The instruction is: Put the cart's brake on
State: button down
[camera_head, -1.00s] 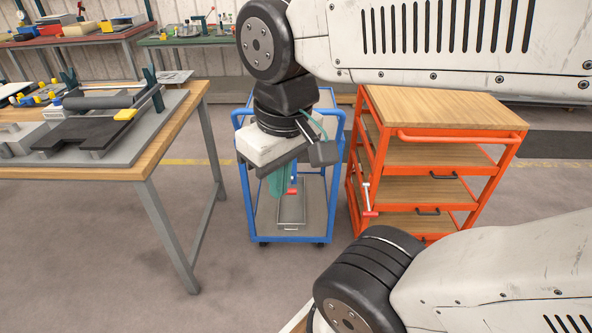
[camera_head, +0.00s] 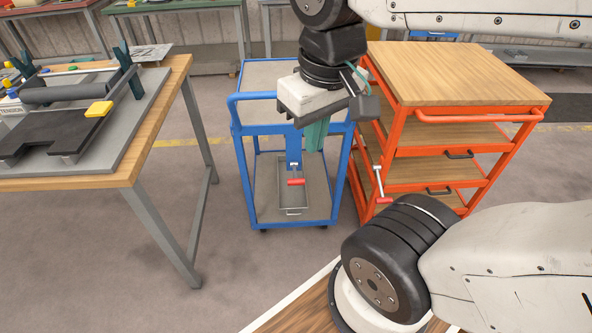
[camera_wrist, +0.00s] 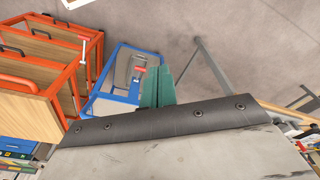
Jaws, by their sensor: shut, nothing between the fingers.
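A blue cart (camera_head: 236,150) stands in the middle of the head view. A lever with a red grip (camera_head: 296,182) shows low at its near end, above a grey tray. An orange cart (camera_head: 401,125) stands to its right, with a pale lever and red grip (camera_head: 384,200) on its left side. My gripper (camera_head: 315,140) has teal fingers, shut and empty, pointing down in front of the blue cart, above and right of its red grip. It does not appear to touch either lever. In the wrist view the fingers (camera_wrist: 158,87) lie beside the blue cart (camera_wrist: 112,100).
A workbench (camera_head: 150,150) with a grey fixture stands at the left, its legs near the blue cart's left side. The orange cart is close on the right. Grey floor (camera_head: 110,250) is open in front. More benches line the back wall.

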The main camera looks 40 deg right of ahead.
jog(key=w+d+f+m, duration=0.1)
jog(key=w+d+f, duration=0.1)
jog(key=w, duration=0.4)
jog(key=w+d+f+m, duration=0.1)
jog(key=w+d+f, duration=0.1)
jog(key=w, duration=0.3)
jog(key=m+g, duration=0.1)
jog(key=m, duration=0.4)
send_over(295, 178)
jog(key=s, duration=0.1)
notch_tip(295, 178, down, 27)
jog(key=shift+a, duration=0.25)
notch_tip(295, 178, down, 10)
jog(key=shift+w+d+f, duration=0.1)
jog(key=shift+w, duration=0.05)
